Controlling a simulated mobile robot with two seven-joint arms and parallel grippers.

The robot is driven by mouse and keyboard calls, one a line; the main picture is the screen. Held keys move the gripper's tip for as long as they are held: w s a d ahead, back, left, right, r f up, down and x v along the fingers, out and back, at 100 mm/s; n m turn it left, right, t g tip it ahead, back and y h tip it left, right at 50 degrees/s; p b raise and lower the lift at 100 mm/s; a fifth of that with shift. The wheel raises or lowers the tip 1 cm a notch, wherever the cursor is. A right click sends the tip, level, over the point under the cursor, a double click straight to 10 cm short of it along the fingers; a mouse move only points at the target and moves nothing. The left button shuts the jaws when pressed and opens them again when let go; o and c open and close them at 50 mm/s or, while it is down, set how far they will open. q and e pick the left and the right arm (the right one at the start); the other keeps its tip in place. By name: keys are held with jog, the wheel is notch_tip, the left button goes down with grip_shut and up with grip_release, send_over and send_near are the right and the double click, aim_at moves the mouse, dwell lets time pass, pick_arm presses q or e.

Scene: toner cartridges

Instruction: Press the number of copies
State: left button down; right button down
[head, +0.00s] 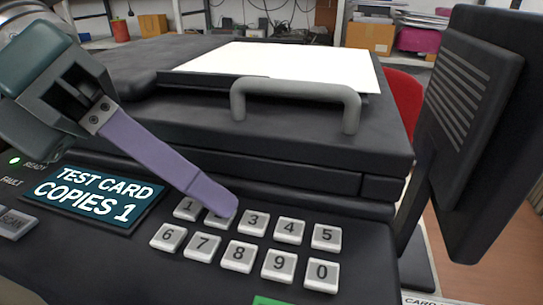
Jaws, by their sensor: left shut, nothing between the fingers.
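The copier's keypad (245,242) has two rows of pale grey keys, 1 to 5 above and 6 to 0 below. My left gripper (223,208) reaches in from the upper left with its long purple fingers shut together. Its tip is over the 2 key and hides most of it; I cannot tell whether it touches or presses the key. The 1 key (187,208) and the 3 key (253,223) show on either side. The display (95,198) reads "TEST CARD COPIES 1". My right gripper is not in view.
A green light (15,161) is lit beside "READY". Part of a green button (270,300) shows at the bottom edge. The copier lid (280,135) with a grey handle (296,90) rises behind the keypad. A dark ribbed panel (465,110) stands at the right.

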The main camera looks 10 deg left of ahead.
aim_at(205, 222)
pick_arm(q)
jog(key=shift+f, duration=0.15)
dwell(0.4)
jog(key=shift+r+p, duration=0.45)
jog(key=shift+r, duration=0.35)
jog(key=shift+r, duration=0.1)
notch_tip(205, 222, up, 5)
jog(key=p, duration=0.4)
jog(key=shift+s, duration=0.1)
